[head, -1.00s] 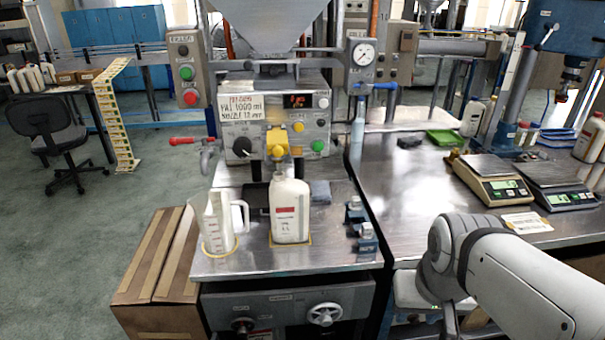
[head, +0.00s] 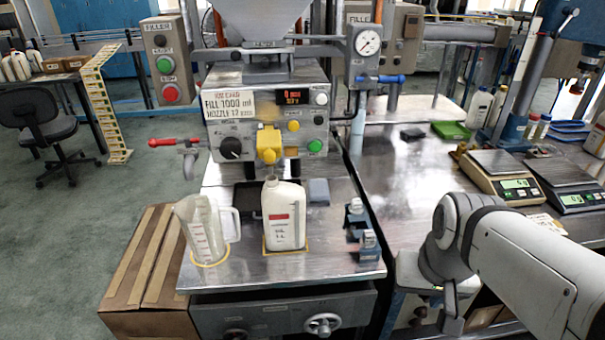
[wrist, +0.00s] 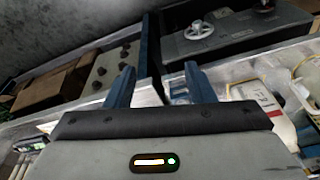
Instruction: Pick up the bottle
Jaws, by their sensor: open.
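The white bottle (head: 284,228) with a red-marked label stands upright on the metal bench (head: 330,255), inside a yellow outline. It is in front of and below the filler's yellow nozzle (head: 269,147). In the wrist view the bottle (wrist: 268,106) lies at the right, partly cut off by my gripper's body. My gripper (wrist: 159,70) is open, with its two blue fingers apart and nothing held between them. The bottle is to the right of the fingers, outside the gap. In the head view my fingers do not show.
A clear measuring jug (head: 205,232) stands just left of the bottle. Scales (head: 500,175) stand on the right-hand table. A cardboard box (head: 135,265) is beside the bench at left.

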